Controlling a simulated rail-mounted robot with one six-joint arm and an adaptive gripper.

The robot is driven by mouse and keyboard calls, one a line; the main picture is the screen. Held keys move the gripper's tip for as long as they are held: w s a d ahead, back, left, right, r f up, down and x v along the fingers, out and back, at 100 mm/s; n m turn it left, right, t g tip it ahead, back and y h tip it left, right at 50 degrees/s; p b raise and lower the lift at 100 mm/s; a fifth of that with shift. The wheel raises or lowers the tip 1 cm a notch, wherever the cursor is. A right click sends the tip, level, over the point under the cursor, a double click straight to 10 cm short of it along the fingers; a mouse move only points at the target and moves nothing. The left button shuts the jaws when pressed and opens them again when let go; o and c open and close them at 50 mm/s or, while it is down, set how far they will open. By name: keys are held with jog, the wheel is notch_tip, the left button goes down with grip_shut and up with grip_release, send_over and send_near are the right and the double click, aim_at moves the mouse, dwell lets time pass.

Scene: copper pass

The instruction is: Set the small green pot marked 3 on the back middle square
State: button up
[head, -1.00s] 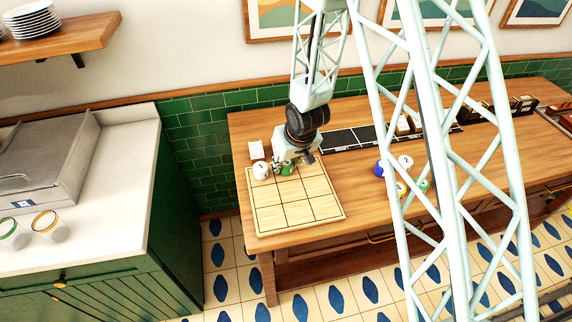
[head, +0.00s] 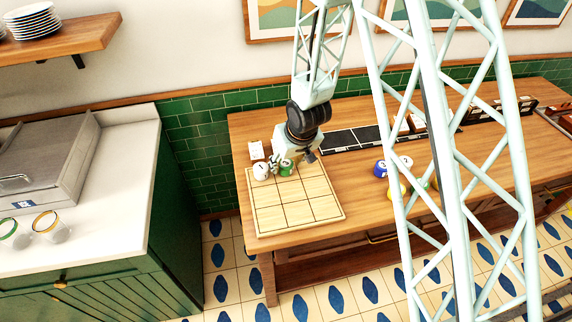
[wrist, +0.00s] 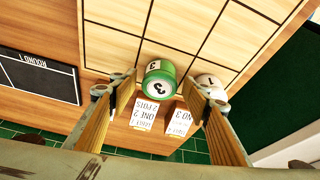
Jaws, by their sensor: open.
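The small green pot (head: 286,167) stands upright on the back middle square of the gridded wooden board (head: 265,218). In the wrist view the green pot (wrist: 160,72) shows a 3 on its top and side, and it sits between my fingers. My gripper (head: 284,160) is low over the board's back row; in the wrist view my gripper (wrist: 161,84) is open, with a finger on each side of the pot and gaps visible. A white pot (head: 261,171) is on the back left square; the wrist view shows the white pot (wrist: 211,82) marked 1, close beside one finger.
Two small printed cards, one (wrist: 143,113) and another (wrist: 179,121), stand behind the board. A black panel (head: 350,138) lies along the table's back. A blue pot (head: 381,168) and other pots are to the right, partly behind my column. The board's front squares are empty.

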jog(key=p+v, duration=0.2)
jog(key=v, duration=0.8)
jog(key=shift+r, duration=0.35)
jog(key=shift+d, duration=0.1)
dwell(0.5)
jog(key=s+d+r+m+h, duration=0.1)
jog(key=s+d+r, duration=0.35)
jog(key=r, duration=0.35)
jog(key=s+d+r+m, duration=0.1)
jog(key=s+d+r, duration=0.4)
jog(key=r, duration=0.4)
jog(key=s+d+r+m+h, duration=0.1)
jog(key=s+d+r, duration=0.3)
jog(key=d+r, duration=0.3)
jog(key=s+r, duration=0.4)
jog(key=s, duration=0.5)
jog(key=s+d+r+m, duration=0.1)
jog(key=s+r, duration=0.3)
jog(key=s, duration=0.5)
jog(key=s+d+r, duration=0.1)
jog(key=s+r, duration=0.3)
jog(key=s, duration=0.5)
jog(key=shift+m, duration=0.4)
